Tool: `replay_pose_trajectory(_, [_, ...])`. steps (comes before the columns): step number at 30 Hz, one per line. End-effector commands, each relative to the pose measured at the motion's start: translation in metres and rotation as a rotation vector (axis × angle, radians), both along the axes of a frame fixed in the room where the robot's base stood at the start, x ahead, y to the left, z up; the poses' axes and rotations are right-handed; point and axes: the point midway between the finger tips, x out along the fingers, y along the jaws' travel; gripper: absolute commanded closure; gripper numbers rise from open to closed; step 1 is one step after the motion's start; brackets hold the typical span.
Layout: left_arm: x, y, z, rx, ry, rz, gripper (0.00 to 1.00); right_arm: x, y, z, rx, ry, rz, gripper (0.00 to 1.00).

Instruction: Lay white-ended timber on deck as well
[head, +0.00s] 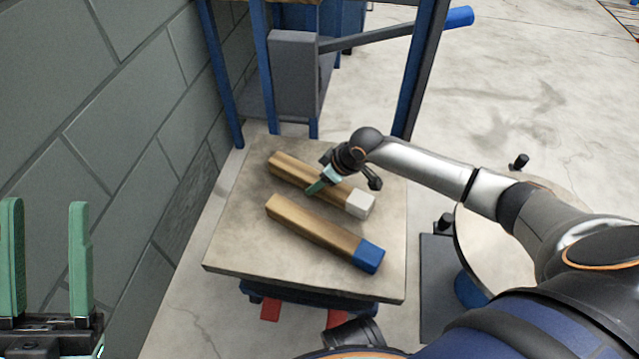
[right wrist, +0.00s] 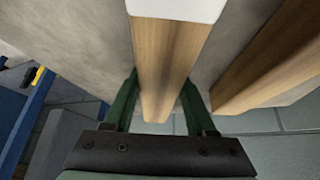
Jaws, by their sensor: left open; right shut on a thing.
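The white-ended timber (head: 358,200) lies along the deck (head: 232,245), its white end towards the lower right. It also shows in the right wrist view (right wrist: 165,60), between green fingers. My right gripper (head: 318,187) is shut on its middle from above. Any small gap between timber and deck is too fine to tell. The blue-ended timber (head: 315,230) lies on the deck nearer me, roughly parallel and apart, and shows at the right of the right wrist view (right wrist: 270,60). My left gripper (head: 45,215) is open and empty at the lower left, away from the deck.
A blue-framed rack (head: 262,70) with a grey block and a blue-tipped lever (head: 458,17) stands behind the deck. A block wall (head: 90,120) runs along the left. Red pedals (head: 270,310) show below the deck's front. A round top (head: 475,235) stands right of the deck.

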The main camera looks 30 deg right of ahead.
Motion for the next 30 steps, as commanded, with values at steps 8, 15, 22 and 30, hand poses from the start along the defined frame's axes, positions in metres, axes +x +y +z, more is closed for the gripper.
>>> replay_pose_trajectory(8, [0.0,0.0,0.002,0.0,-0.001,-0.003,0.5,0.0,0.0,-0.001,-0.001,0.001,0.0,0.42])
replay_pose_trajectory(15, [-0.001,0.0,0.002,-0.001,-0.002,-0.002,0.5,0.0,0.0,-0.001,-0.001,0.001,0.0,0.15])
replay_pose_trajectory(22, [0.0,0.0,0.003,-0.007,-0.002,0.0,0.5,0.0,0.0,0.0,-0.001,0.001,0.0,0.14])
replay_pose_trajectory(30, [0.0,0.002,0.023,-0.024,-0.003,-0.003,0.5,-0.011,-0.008,0.031,-0.002,-0.001,0.001,0.14])
